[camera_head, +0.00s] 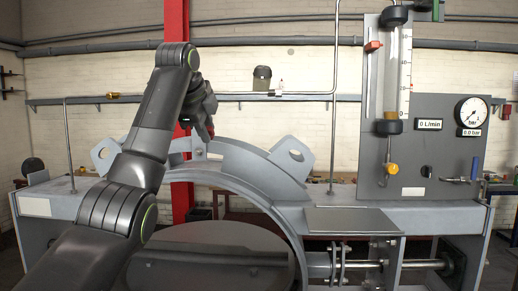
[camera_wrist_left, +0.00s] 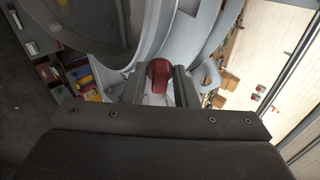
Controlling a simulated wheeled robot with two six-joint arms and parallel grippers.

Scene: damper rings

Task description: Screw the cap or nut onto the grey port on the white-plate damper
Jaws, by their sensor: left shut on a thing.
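My left gripper (camera_head: 203,122) is above the top of the large grey ring (camera_head: 245,166) in the head view, seen from behind its own arm. In the left wrist view the two fingers (camera_wrist_left: 160,88) are closed on a dark red cap (camera_wrist_left: 159,74), which sticks out past the fingertips. In that view the curved grey ring (camera_wrist_left: 190,40) lies beyond the cap. I cannot make out the grey port or the white-plate damper for certain. My right gripper is in neither view.
A grey panel (camera_head: 424,130) with a flow tube, a pressure gauge (camera_head: 472,112) and a yellow knob stands at the right. A flat grey plate (camera_head: 350,221) lies in front of it. A shelf with a dark container (camera_head: 262,78) runs along the back wall. A red post (camera_head: 176,20) stands behind my arm.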

